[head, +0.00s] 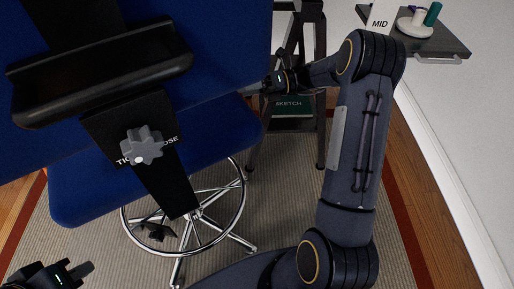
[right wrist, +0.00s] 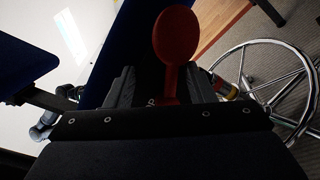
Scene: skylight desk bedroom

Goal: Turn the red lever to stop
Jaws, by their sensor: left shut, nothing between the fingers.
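A red lever (right wrist: 177,38) with a rounded paddle end shows in the right wrist view. Its narrow stem runs down between the two fingers of my right gripper (right wrist: 160,88). The fingers stand apart on either side of the stem, with a gap visible. In the head view my right gripper (head: 262,87) is at the right edge of the blue chair, and the lever is not visible there. My left gripper (head: 80,271) is shut and empty at the lower left.
The blue chair (head: 80,192) has a black armrest, a grey knob (head: 146,145) over partly hidden lettering, and a chrome foot ring (head: 240,190). A dark stand (head: 320,140) holds a green SKETCH book (head: 291,106). A grey tray (head: 440,42) lies on the white surface at upper right.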

